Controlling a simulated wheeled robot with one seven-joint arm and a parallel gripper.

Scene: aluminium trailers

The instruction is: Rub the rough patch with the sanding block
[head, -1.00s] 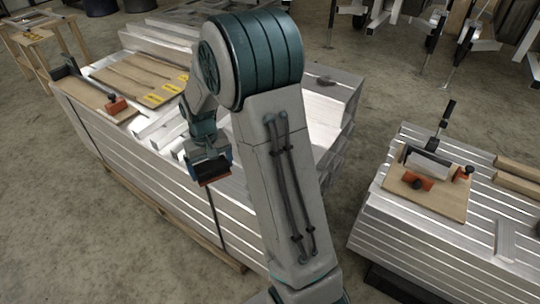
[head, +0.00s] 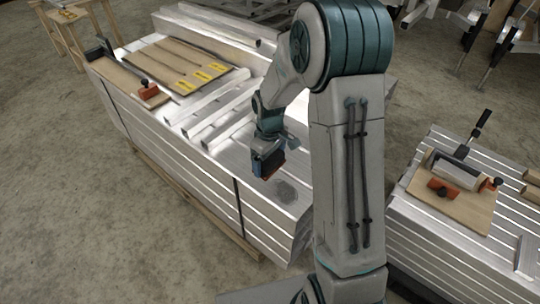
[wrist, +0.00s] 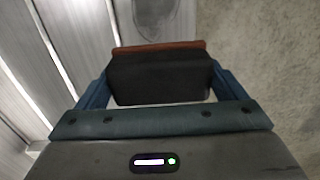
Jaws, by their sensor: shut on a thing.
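The sanding block (head: 270,165), dark with an orange-brown edge, is between the fingers of my gripper (head: 267,151). In the wrist view my gripper (wrist: 160,85) is shut on the block (wrist: 160,78), with a blue finger on each side. The rough patch (head: 286,192) is a dark grey oval on the bright metal top, near the right end of the long stack. The block is held above the stack, just behind and left of the patch in the head view. The patch (wrist: 152,18) also shows beyond the block in the wrist view, partly cut off at the top edge.
The long aluminium stack (head: 185,150) carries loose bars (head: 215,107), a wooden board with yellow labels (head: 180,60) and an orange-ended clamp (head: 148,92). A second stack (head: 430,240) at right holds a clamped board (head: 455,205). Open concrete floor (head: 60,190) lies at left.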

